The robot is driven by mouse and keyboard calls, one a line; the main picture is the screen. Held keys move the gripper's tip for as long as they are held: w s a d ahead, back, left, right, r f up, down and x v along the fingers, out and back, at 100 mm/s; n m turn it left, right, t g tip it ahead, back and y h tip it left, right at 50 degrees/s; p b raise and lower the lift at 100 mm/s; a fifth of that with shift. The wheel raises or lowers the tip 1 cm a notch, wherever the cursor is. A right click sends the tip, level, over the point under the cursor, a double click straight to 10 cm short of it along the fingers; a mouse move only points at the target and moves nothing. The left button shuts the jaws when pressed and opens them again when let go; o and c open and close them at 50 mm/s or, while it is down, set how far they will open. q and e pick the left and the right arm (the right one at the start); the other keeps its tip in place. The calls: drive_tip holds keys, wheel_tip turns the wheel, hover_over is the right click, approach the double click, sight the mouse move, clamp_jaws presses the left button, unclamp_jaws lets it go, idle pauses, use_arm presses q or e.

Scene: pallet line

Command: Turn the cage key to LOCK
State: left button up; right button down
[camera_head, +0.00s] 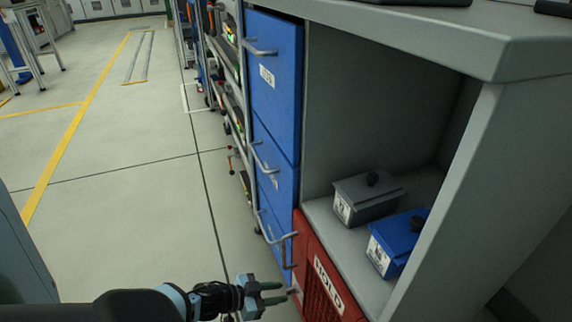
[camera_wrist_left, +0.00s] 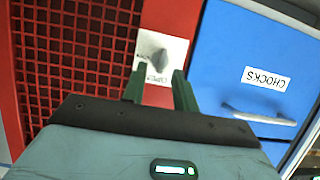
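The red cage (camera_head: 303,250) with a HOLD sign (camera_head: 328,284) is at the lower middle of the head view. Its red mesh (camera_wrist_left: 75,50) fills the left of the left wrist view. The grey cage key (camera_wrist_left: 152,53) sits on a pale plate (camera_wrist_left: 178,52) beside the mesh, with small lettering I cannot read surely. My left gripper (camera_head: 283,292) points at the cage front. In the left wrist view its two green fingers (camera_wrist_left: 159,84) are apart, just short of the key, with nothing between them. My right gripper is not in view.
Blue drawers (camera_head: 278,95) with metal handles stand beside the cage; a lower one labelled CHOCKS (camera_wrist_left: 264,79) has a protruding handle (camera_wrist_left: 258,117) near my left gripper. A grey box (camera_head: 368,200) and a blue box (camera_head: 396,243) sit on the shelf.

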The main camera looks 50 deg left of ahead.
use_arm(q)
drive_tip(key=shift+b+x, duration=0.6)
drive_tip(key=shift+x, duration=1)
clamp_jaws()
